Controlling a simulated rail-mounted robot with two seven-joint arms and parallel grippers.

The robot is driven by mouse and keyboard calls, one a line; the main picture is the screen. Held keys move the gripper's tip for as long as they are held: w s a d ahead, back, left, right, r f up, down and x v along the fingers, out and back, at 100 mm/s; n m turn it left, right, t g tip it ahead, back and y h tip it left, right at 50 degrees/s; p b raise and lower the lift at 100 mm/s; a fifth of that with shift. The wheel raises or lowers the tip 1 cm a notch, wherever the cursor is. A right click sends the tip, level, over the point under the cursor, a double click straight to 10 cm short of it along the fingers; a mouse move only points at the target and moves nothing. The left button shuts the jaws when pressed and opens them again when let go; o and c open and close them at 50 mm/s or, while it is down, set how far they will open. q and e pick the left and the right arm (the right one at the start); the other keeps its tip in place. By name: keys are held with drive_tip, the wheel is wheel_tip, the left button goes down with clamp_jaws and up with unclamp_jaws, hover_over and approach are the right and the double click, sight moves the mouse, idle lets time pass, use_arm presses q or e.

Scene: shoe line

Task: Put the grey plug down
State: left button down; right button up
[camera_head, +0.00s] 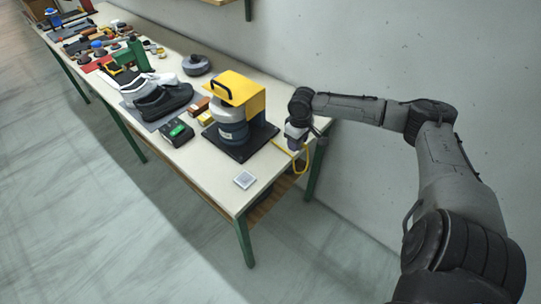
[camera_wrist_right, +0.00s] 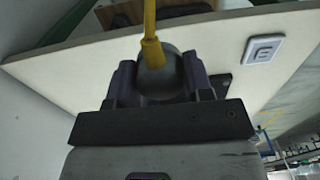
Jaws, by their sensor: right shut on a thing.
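My right gripper (camera_head: 295,143) is at the right end of the table, by the black base of the yellow machine. It is shut on the grey plug (camera_wrist_right: 157,80), which shows between the two fingers in the right wrist view, where the gripper (camera_wrist_right: 160,82) fills the middle. A yellow cable (camera_wrist_right: 150,45) runs from the plug; in the head view the cable (camera_head: 306,161) hangs beside the gripper at the table edge. The plug itself is mostly hidden by the gripper in the head view. My left gripper is not in view.
A light square socket plate (camera_head: 245,180) lies near the table's front right corner; it also shows in the right wrist view (camera_wrist_right: 263,49). The yellow and grey machine (camera_head: 240,92) stands on a black base. Shoes (camera_head: 163,101) and tools crowd the table further left. Bare tabletop surrounds the plate.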

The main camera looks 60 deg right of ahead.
drive_tip(key=b, duration=0.2)
hover_over(270, 158)
drive_tip(key=s, duration=0.1)
wheel_tip(270, 158, down, 5)
drive_tip(key=shift+f, duration=0.1)
drive_tip(key=shift+w+a+f, duration=0.15)
drive_tip(key=shift+w+f, duration=0.15)
drive_tip(key=shift+w, duration=0.25)
wheel_tip(270, 158, down, 4)
drive_tip(key=shift+s+f+b, duration=0.1)
drive_tip(key=shift+b, duration=0.3)
drive_tip(key=o, duration=1.2)
